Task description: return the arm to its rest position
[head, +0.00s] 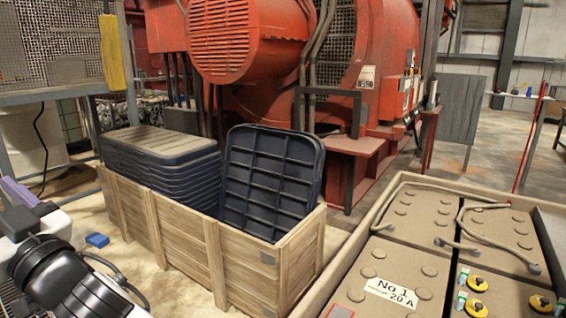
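Part of my arm shows in the lower left corner of the head view, as white and black links with a dark cable looping beside them. The arm is cut off by the left and bottom edges. I cannot make out the fingertips of my gripper, and nothing held shows.
A wooden crate (187,246) close to my arm holds a stack of dark lids (165,150) and one upright ribbed lid (270,180). A small blue block (97,240) lies on the floor. A battery box (405,240) stands at right, red machinery (250,40) behind.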

